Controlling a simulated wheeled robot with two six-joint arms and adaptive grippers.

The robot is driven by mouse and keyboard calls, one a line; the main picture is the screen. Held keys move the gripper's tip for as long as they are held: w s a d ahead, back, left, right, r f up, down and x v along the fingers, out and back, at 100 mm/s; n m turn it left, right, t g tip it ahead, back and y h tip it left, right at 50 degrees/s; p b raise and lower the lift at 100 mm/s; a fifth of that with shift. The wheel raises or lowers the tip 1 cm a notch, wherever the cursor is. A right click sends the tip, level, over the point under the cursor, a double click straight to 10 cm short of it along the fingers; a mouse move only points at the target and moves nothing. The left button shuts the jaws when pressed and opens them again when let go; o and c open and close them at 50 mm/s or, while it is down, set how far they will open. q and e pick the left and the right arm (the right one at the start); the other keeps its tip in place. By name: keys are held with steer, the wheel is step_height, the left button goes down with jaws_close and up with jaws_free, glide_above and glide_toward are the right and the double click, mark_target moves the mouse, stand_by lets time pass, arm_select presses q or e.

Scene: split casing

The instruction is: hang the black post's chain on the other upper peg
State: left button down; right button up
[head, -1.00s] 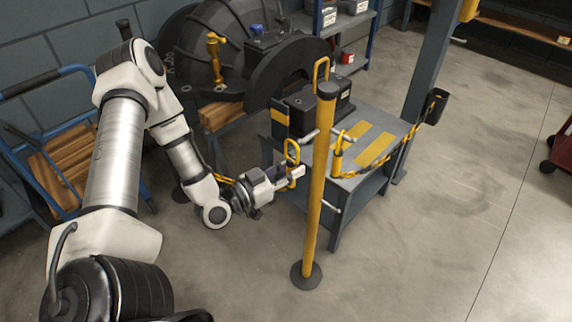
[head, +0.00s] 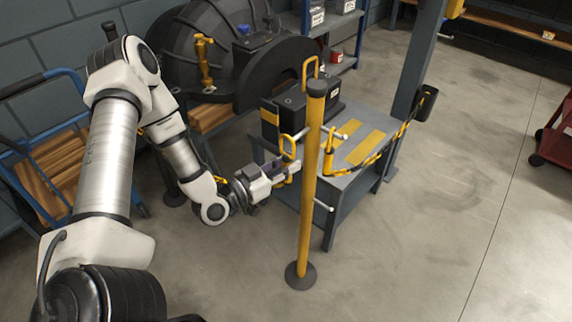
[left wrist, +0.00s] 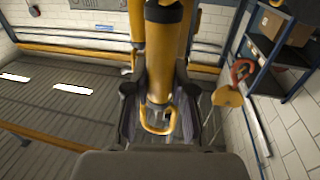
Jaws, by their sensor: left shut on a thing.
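The yellow post (head: 309,190) with a black cap stands in front of the bench on a round black base. A pale upper peg (head: 344,130) points right, near the yellow end hook (head: 330,148) of a black-and-yellow chain. My left gripper (head: 292,168), just left of the post, is shut on a yellow end hook (head: 287,147) with its loop upward. In the left wrist view, this hook (left wrist: 158,115) sits between the fingers. Its chain runs left behind my arm. I cannot tell whether its loop is around a peg. The black post is mostly hidden. My right gripper is out of view.
The grey bench (head: 350,180) stands close behind the post with a black box on it. A black holder (head: 425,103) on the blue column carries the right chain. A blue trolley (head: 50,170) stands left. The floor at right is clear before a red cart (head: 555,140).

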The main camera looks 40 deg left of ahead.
mark_target(309, 152)
arm_select(q)
steer(key=x, duration=0.1)
steer(key=b+x, duration=0.1)
steer(key=x, duration=0.1)
steer(key=shift+w+a+b, duration=0.25)
steer(key=shift+w+b, duration=0.05)
steer(key=shift+b, duration=0.05)
steer(key=shift+f, duration=0.15)
stand_by(0.4)
steer(key=shift+w+f+b, duration=0.25)
steer(key=shift+w+b, duration=0.2)
steer(key=shift+w, duration=0.05)
steer(key=shift+w+f, duration=0.1)
steer(key=shift+f, duration=0.05)
